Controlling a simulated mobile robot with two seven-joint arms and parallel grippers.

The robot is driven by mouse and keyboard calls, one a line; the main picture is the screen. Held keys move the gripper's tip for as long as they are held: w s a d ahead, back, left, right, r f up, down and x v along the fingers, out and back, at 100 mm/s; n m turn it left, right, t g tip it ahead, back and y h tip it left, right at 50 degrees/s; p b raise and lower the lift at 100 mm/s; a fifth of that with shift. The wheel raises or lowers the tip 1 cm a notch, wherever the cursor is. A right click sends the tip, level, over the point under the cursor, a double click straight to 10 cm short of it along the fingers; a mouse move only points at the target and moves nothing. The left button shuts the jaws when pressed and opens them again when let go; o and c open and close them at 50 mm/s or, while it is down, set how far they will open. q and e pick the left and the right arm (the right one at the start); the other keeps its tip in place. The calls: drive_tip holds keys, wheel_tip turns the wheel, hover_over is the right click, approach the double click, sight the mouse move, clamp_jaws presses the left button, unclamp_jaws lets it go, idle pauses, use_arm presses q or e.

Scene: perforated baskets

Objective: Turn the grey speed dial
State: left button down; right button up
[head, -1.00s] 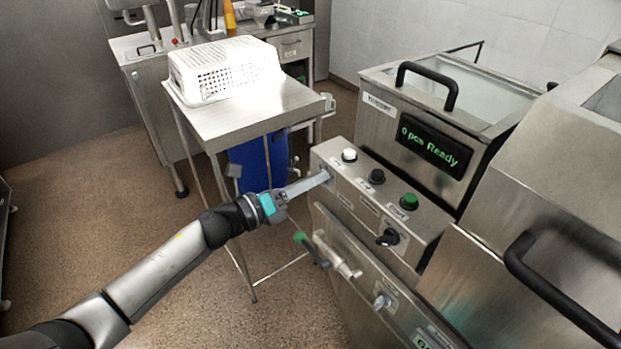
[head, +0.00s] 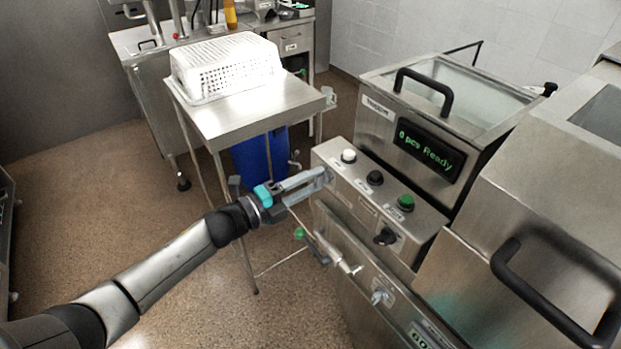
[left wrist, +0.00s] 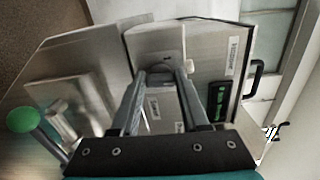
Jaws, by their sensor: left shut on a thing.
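My left gripper (head: 328,176) is at the left end of the steel control panel (head: 345,185), with its fingertips against the front face. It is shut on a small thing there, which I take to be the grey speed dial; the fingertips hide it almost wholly. The left wrist view shows both fingers (left wrist: 160,76) reaching the panel, a small gap between their tips. A black rotary knob (head: 386,236) is further right. My right gripper is not in view.
A display (head: 430,150) reads "0 pcs Ready". A green-tipped lever (head: 300,233) and a silver knob (head: 381,297) are below the panel. A steel table (head: 240,118) with a white perforated basket (head: 225,65) stands behind my arm. Open floor lies left.

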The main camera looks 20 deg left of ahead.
use_arm(q)
drive_tip(key=shift+n, duration=0.3)
idle(0.4)
drive_tip(key=shift+c, duration=2)
unclamp_jaws()
drive_tip(key=v, duration=1.5)
drive_tip(key=shift+a, duration=0.1)
